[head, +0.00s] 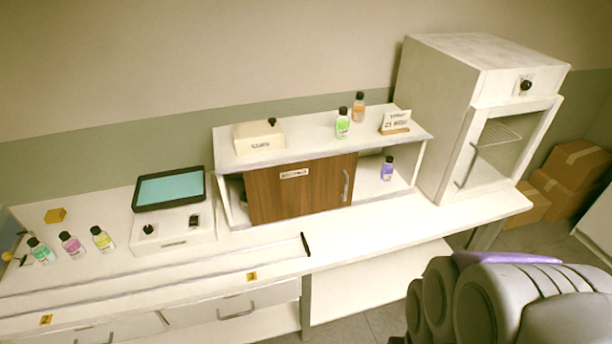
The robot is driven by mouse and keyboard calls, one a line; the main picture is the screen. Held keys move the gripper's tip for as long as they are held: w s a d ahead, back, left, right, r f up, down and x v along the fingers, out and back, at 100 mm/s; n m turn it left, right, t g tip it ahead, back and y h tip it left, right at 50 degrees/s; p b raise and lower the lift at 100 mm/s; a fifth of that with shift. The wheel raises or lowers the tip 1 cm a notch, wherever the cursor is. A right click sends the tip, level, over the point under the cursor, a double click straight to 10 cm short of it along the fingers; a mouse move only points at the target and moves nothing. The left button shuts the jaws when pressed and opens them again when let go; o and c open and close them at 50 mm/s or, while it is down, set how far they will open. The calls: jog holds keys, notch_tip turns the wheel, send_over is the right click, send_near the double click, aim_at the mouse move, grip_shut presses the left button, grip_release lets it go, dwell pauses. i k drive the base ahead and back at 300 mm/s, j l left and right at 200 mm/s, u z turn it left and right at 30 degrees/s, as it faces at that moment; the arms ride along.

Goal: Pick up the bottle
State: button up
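Several small bottles with dark caps stand upright on the bench and its shelf unit. A green bottle (343,127) and an orange bottle (358,109) stand close together on top of the shelf unit. A purple bottle (387,170) stands inside the unit's open right side. A teal-green bottle (42,253), a pink bottle (72,246) and a yellow bottle (103,240) stand in a row at the bench's left. I cannot tell which one the task means. Part of my arm fills the lower right corner. My gripper's fingers are not in view.
The white bench (260,260) has a low shelf unit (290,155) with a wooden sliding door (300,190). A tall white oven-like cabinet (440,100) stands right of it. A box device with a teal screen (170,190) sits left. Cardboard boxes (575,175) lie at the far right.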

aim_at(101, 239)
jog(key=u, duration=1.9)
jog(key=i+j, duration=0.45)
jog(key=i+j+z, duration=0.1)
jog(key=i+j, duration=0.35)
jog(key=j, duration=0.15)
jog(key=i+j, duration=0.45)
jog(key=i+j+z, duration=0.1)
jog(key=i+j, duration=0.35)
jog(key=j, duration=0.2)
